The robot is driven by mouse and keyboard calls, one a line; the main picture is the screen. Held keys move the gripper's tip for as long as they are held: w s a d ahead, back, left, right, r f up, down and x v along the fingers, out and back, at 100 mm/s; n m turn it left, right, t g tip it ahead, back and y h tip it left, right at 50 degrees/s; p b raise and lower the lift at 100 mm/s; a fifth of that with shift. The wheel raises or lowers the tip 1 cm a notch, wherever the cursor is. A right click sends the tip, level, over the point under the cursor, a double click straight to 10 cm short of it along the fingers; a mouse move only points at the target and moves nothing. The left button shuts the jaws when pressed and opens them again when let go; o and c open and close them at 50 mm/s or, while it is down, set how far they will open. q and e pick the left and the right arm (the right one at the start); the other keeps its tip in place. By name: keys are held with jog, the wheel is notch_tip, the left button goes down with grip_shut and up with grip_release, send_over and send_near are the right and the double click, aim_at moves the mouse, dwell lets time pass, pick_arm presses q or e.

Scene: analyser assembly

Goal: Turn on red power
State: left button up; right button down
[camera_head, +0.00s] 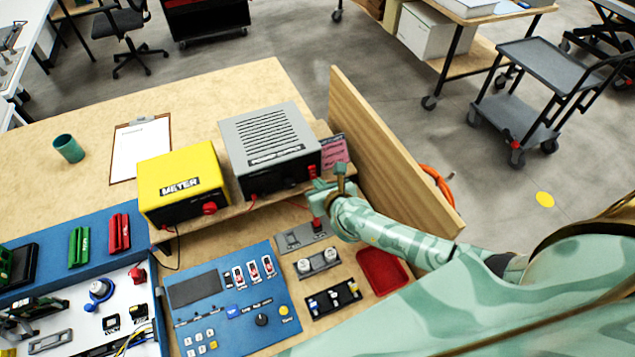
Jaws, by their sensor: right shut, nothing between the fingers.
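My right gripper (322,192) is shut and empty. It comes in from the right and hangs above the front right of the workbench, close to the front right corner of the grey power box. A grey plate (291,240) with a red switch (317,225) lies just below it; the gripper partly covers that area, and I cannot tell whether they touch. The grey power box (265,135) has a black front with a red knob (312,172) at its right end. A yellow meter (180,178) with a red knob (210,208) stands to its left. My left gripper is out of view.
A blue control panel (262,339) with switches and buttons lies in front. Small switch modules (318,262) and a red tray (382,271) lie right of it. A wooden side board (390,150) stands upright along the bench's right edge. A clipboard (140,150) and green cup (69,148) are at left.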

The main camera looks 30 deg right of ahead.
jog(key=shift+w+f, duration=0.15)
jog(key=shift+w, duration=0.55)
jog(key=b, duration=0.1)
jog(key=t+b, duration=0.1)
jog(key=shift+w+f+b, duration=0.15)
jog(key=shift+w+b, duration=0.15)
jog(key=shift+b, duration=0.05)
jog(key=shift+r+p, duration=0.9)
jog(key=shift+r, duration=0.05)
jog(key=shift+f, duration=0.1)
